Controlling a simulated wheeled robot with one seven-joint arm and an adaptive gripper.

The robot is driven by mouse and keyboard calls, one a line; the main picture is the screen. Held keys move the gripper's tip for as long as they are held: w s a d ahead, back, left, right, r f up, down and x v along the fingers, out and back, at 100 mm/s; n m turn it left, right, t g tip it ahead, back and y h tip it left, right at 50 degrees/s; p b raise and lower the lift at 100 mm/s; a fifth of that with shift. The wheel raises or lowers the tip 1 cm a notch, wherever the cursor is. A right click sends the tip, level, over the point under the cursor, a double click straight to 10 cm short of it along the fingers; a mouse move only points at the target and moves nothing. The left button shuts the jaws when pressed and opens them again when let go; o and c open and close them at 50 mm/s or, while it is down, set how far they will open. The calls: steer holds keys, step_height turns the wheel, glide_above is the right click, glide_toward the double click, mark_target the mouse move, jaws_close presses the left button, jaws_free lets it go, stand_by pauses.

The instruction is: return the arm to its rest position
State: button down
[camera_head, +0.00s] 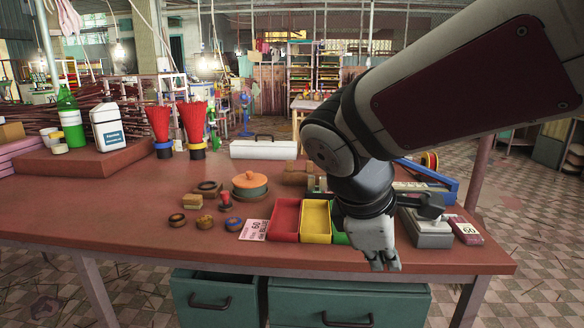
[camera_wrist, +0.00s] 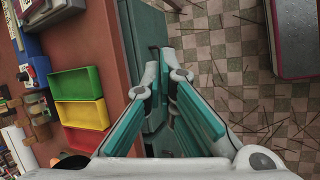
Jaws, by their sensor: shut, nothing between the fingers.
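My gripper (camera_head: 383,262) hangs at the end of my bent arm, pointing down near the front edge of the red-brown table (camera_head: 130,207). It is shut and empty. In the wrist view its two teal-padded fingers (camera_wrist: 167,78) show over the table edge, the green drawer cabinet and the tiled floor. The fingers touch nothing that I can see.
A red tray (camera_head: 285,218) and a yellow tray (camera_head: 316,220) lie left of my gripper; a green one is partly hidden. A grey device (camera_head: 427,230) and a small dark red box (camera_head: 465,230) stand right. Green drawers (camera_head: 349,303) are below.

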steer(key=s+d+f+m+g+y, duration=0.1)
steer(key=s+d+m+y, duration=0.15)
steer(key=s+m, duration=0.65)
steer(key=s+d+f+m+g+y, duration=0.1)
steer(key=s+d+f+m+y, duration=0.15)
steer(key=s+m, duration=0.75)
steer(key=s+r+n+t+p, duration=0.2)
steer(key=s+r+n+p, duration=0.1)
steer(key=r+p, duration=1.3)
step_height(320, 180, up, 3)
steer(key=shift+s+d+f+n+t+h, duration=0.2)
steer(key=shift+d+n+t+h, duration=0.15)
steer(key=shift+n, duration=0.45)
steer(key=shift+a, duration=0.1)
